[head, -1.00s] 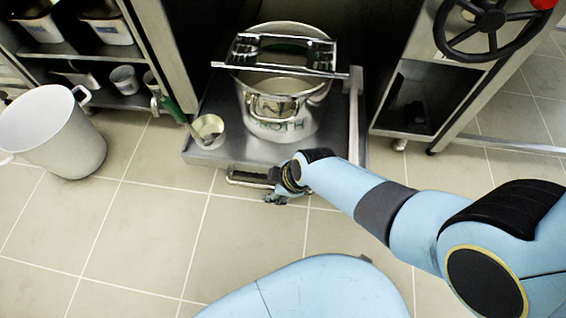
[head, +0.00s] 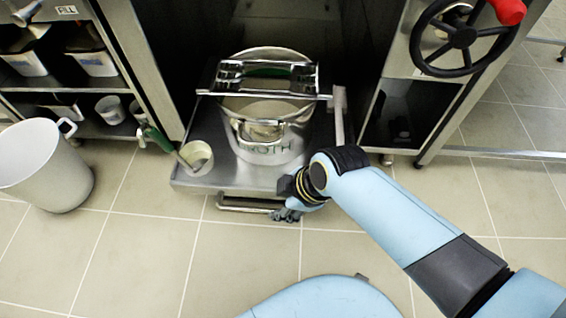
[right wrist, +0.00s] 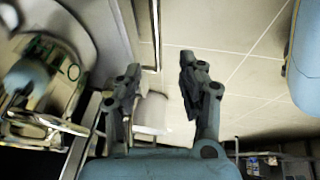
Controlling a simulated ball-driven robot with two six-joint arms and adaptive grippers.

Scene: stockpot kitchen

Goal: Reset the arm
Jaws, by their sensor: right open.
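My right gripper (head: 285,212) is near the front edge of the steel platform, next to its front handle (head: 245,204). My left gripper is not in view.
A big white bucket (head: 45,170) stands on the floor at left. Shelves (head: 80,100) stand behind it. A black handwheel (head: 465,38) is at upper right. The front floor is open.

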